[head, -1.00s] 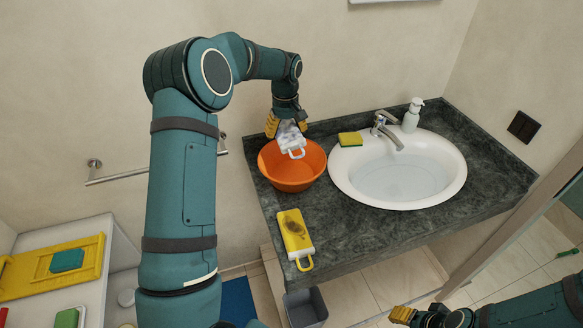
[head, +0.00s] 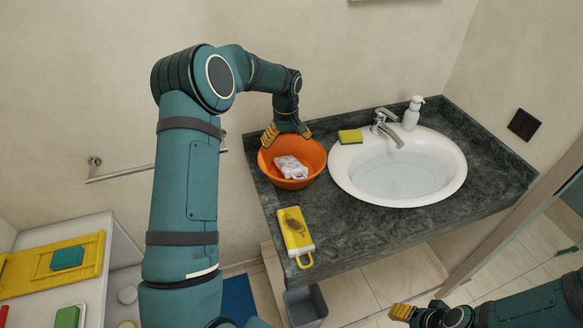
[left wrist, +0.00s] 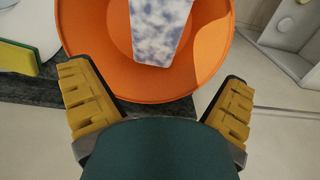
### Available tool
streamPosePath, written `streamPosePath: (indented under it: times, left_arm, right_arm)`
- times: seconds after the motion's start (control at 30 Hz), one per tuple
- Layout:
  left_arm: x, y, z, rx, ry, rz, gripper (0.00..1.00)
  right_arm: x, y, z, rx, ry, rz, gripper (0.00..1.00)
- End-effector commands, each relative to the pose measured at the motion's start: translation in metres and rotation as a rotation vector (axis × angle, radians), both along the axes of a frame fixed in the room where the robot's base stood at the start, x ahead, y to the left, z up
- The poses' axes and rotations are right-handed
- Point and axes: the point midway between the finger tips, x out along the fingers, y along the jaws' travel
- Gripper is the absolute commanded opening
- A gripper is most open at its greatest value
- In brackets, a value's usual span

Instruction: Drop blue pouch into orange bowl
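The blue pouch (head: 290,167), white with mottled blue patches, lies inside the orange bowl (head: 310,156) on the dark counter. In the left wrist view the pouch (left wrist: 158,30) rests in the bowl (left wrist: 100,60), its far end cut off by the frame. My left gripper (head: 287,134) is above the back of the bowl, with its yellow fingers spread wide and nothing between them. Both spread fingers also show in the left wrist view. My right gripper (head: 404,313) is low at the lower right, away from the counter; its finger opening is unclear.
A yellow pouch with a dark patch and a loop (head: 294,231) lies on the counter in front of the bowl. The white sink (head: 440,185), faucet (head: 381,122), sponge (head: 350,136) and soap bottle (head: 412,114) are to the right. A grey bin (head: 306,305) stands below.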

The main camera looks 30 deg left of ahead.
Motion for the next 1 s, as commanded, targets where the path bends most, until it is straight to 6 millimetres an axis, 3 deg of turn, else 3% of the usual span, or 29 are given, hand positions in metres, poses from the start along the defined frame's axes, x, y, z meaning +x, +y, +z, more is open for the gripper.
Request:
streamPosePath:
  times: [0.27,0.7,1.0]
  left_arm:
    - [0.001,0.000,0.009,0.000,-0.001,0.000,1.00]
    - [0.001,0.000,0.091,0.001,-0.003,0.000,1.00]
    - [0.000,0.000,0.119,0.000,-0.001,0.000,1.00]
  right_arm:
    - [0.000,0.000,0.000,0.000,0.000,0.000,0.47]
    - [0.000,0.000,0.000,0.000,0.000,0.000,0.47]
    - [0.000,0.000,0.000,0.000,0.000,0.000,0.47]
